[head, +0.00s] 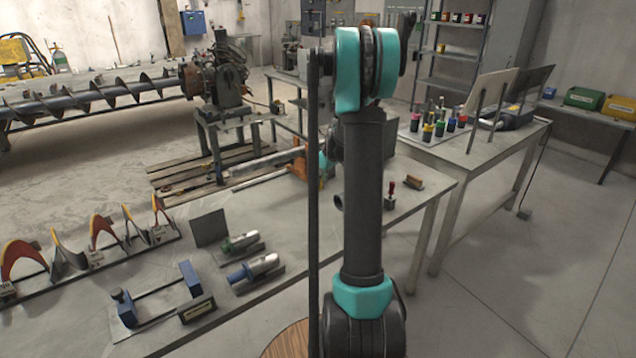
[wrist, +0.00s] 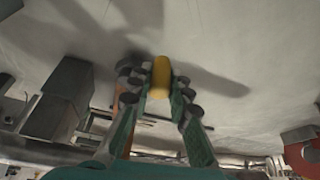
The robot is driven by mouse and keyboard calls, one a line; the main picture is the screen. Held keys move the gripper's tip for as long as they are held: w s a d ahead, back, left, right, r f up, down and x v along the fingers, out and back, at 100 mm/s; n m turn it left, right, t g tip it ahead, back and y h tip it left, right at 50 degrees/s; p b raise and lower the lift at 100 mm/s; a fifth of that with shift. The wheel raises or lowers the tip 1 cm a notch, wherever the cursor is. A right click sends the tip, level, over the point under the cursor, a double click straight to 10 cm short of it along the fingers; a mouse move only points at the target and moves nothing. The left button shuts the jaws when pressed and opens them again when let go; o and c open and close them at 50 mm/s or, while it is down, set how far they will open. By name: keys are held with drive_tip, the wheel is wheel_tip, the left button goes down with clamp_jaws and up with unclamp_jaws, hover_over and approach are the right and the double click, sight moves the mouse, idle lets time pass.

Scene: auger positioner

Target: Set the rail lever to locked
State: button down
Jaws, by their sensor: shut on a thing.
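In the wrist view my gripper (wrist: 160,88) is shut on a yellow handle (wrist: 161,68), held between its fingertips. The handle looks like the grip of the rail lever, with its upper end standing out past the fingertips. An orange part (wrist: 123,126) shows just left of the fingers. In the head view an orange part (head: 298,168) stands at the end of a long grey rail (head: 262,165), beside my arm. I cannot tell the lever's setting.
A long auger (head: 95,97) lies at the back left. A table (head: 480,138) with coloured bottles stands right.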

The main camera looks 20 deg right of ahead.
idle(0.4)
drive_tip(key=c, duration=1.4)
unclamp_jaws()
drive_tip(key=v, duration=1.2)
drive_tip(key=shift+d, duration=0.15)
